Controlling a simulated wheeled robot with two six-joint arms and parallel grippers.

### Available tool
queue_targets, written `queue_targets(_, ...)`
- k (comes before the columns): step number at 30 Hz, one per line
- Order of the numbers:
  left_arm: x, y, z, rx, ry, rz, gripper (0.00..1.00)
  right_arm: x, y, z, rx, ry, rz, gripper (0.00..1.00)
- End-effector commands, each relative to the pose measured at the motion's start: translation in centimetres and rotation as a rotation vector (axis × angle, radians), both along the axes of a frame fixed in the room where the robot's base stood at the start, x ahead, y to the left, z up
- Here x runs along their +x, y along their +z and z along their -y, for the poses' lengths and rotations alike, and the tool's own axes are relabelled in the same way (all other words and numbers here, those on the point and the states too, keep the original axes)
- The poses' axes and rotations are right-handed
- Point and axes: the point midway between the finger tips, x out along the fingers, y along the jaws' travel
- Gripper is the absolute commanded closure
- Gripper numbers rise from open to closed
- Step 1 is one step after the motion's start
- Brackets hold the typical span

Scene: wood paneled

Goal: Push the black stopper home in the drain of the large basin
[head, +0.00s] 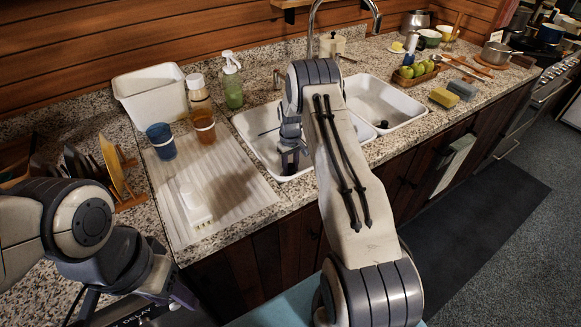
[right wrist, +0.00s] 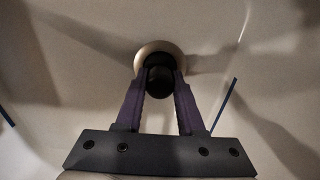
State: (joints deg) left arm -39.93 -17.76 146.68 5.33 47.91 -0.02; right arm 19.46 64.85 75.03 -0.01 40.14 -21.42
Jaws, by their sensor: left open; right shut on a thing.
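The black stopper (right wrist: 160,80) is held between the fingertips of my right gripper (right wrist: 161,86) in the right wrist view. The pale drain ring (right wrist: 145,55) shows directly behind the stopper and is partly covered by it. I cannot tell how deep the stopper sits in it. In the head view my right gripper (head: 289,160) is down inside the left basin (head: 262,146), which looks like the large one; my arm hides part of it, including the drain and stopper. My left gripper (head: 183,297) is open and empty at the lower left, in front of the counter.
A second basin (head: 368,100) adjoins on the right, with a small dark round thing (head: 383,124) near its front left. A plate rack (head: 128,190) stands further left.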

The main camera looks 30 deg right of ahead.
Motion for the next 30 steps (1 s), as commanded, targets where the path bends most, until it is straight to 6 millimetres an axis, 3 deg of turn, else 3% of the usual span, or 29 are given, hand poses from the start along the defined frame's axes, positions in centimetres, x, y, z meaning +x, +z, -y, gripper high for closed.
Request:
queue_targets(11, 0.0, -0.8, 0.0, 0.0, 0.0, 0.0, 0.5, 0.0, -1.0, 0.0, 0.0, 0.0, 0.001, 1.0)
queue_targets(12, 0.0, -0.7, 0.0, 0.0, 0.0, 0.0, 0.5, 0.0, -0.9, 0.0, 0.0, 0.0, 0.001, 0.47)
queue_targets(14, 0.0, -0.7, 0.0, 0.0, 0.0, 0.0, 0.5, 0.0, -0.9, 0.0, 0.0, 0.0, 0.001, 0.27)
queue_targets(25, 0.0, -0.8, 0.0, 0.0, 0.0, 0.0, 0.5, 0.0, -0.5, 0.0, 0.0, 0.0, 0.001, 0.27)
queue_targets(30, 0.0, -1.3, 0.0, 0.0, 0.0, 0.0, 0.5, 0.1, 1.9, 0.0, -0.002, 0.0, 0.005, 0.27)
